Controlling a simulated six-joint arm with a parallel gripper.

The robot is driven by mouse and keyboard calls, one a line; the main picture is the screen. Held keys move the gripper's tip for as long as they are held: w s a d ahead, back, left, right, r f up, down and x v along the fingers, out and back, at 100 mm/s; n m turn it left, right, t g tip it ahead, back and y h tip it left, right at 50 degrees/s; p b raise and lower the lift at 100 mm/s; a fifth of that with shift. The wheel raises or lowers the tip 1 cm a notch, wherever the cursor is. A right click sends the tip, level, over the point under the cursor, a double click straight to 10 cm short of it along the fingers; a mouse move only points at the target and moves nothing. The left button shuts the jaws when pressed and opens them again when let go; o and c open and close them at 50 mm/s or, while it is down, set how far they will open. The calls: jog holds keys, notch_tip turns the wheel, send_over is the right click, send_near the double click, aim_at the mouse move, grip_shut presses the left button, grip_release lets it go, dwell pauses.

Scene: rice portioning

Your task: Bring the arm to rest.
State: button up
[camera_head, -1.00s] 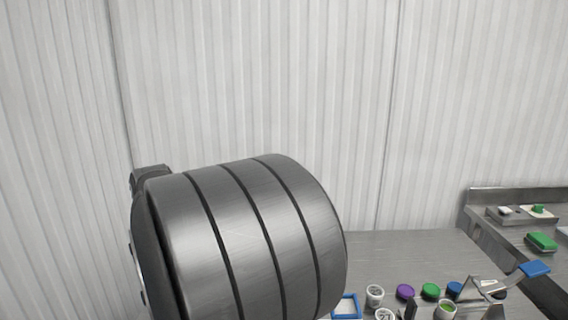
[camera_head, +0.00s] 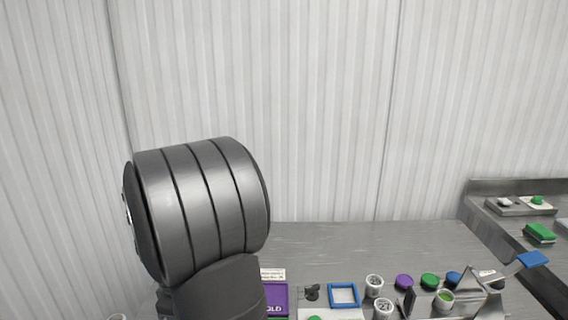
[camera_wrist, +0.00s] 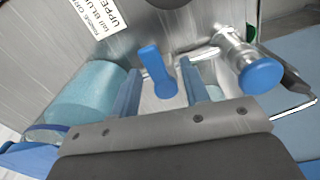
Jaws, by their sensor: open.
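My gripper (camera_wrist: 160,66) shows in the wrist view with its two blue fingers apart and nothing clearly held between them. A blue lever (camera_wrist: 156,72) shows between the fingers in the picture; its depth from them is hard to judge. In the head view my arm's large grey joint (camera_head: 200,210) stands at the left of the counter (camera_head: 340,240). The gripper itself is hidden or out of that view.
In the wrist view, a blue-knobbed tap (camera_wrist: 261,75) is at right and a teal cylinder (camera_wrist: 88,96) at left, before a labelled metal surface. In the head view, a purple item (camera_head: 277,298), blue frame (camera_head: 344,284), tubs (camera_head: 374,284) and coloured lids line the counter's front.

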jog(key=shift+s+m, duration=0.25)
jog(key=shift+m, duration=0.75)
jog(key=n, duration=0.3)
jog(key=shift+w, duration=0.4)
jog(key=shift+w+r+n, duration=0.1)
jog(key=shift+r+n, duration=0.2)
jog(key=shift+r, duration=0.05)
notch_tip(320, 180, up, 12)
jog(key=shift+f, duration=0.15)
